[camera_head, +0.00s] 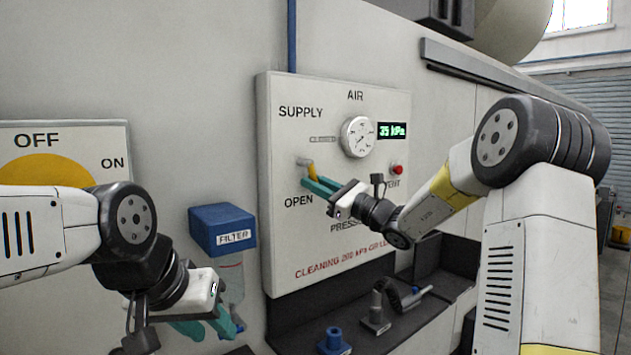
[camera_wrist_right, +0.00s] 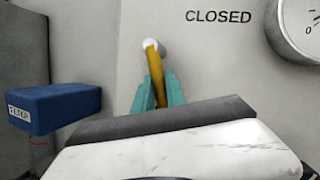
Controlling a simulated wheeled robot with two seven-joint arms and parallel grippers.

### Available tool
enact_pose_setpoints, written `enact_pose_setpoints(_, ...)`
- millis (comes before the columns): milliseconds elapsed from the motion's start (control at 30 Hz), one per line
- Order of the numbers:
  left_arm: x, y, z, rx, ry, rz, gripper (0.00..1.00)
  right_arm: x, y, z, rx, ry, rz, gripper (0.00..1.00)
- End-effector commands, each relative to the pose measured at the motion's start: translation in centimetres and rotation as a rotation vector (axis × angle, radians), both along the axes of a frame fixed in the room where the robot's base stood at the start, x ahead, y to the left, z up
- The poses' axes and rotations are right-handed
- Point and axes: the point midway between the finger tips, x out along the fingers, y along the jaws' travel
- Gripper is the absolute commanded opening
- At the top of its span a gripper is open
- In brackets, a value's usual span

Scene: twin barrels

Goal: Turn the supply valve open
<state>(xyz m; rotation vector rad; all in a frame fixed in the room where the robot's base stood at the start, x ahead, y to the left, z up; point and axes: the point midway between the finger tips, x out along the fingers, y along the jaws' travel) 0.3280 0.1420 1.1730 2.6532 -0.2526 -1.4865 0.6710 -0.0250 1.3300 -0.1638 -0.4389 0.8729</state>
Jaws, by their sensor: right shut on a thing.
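The supply valve's yellow handle (camera_head: 312,171) is on the white panel (camera_head: 285,245), between the words CLOSED above and OPEN below. In the head view it slopes down a little to the right from its pale pivot. My right gripper (camera_head: 320,187) is shut on the handle, its teal fingers on either side of it. In the right wrist view the handle (camera_wrist_right: 155,74) runs down from the pivot between the fingers (camera_wrist_right: 157,95); its lower end is hidden. My left gripper (camera_head: 205,329) is low at the left, below the filter, with its teal fingers seen apart.
A gauge (camera_head: 358,137) and a display (camera_head: 392,131) reading 35 kPa are right of the valve. A red button (camera_head: 397,169) is below them. A blue filter (camera_head: 222,230) juts out at the left. A dark shelf (camera_head: 400,325) with fittings runs below the panel.

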Motion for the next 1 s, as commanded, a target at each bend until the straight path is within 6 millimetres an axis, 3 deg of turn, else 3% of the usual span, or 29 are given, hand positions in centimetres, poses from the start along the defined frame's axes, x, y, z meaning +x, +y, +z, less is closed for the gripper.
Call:
enact_pose_setpoints(400,0.0,0.0,0.0,0.000,0.000,0.000,0.36,-0.9,1.2,-0.3,0.217,0.159,0.001,0.00)
enact_pose_setpoints(1000,0.0,0.0,0.0,0.000,0.000,0.000,0.36,-1.1,1.5,-0.3,0.278,0.202,0.001,0.00)
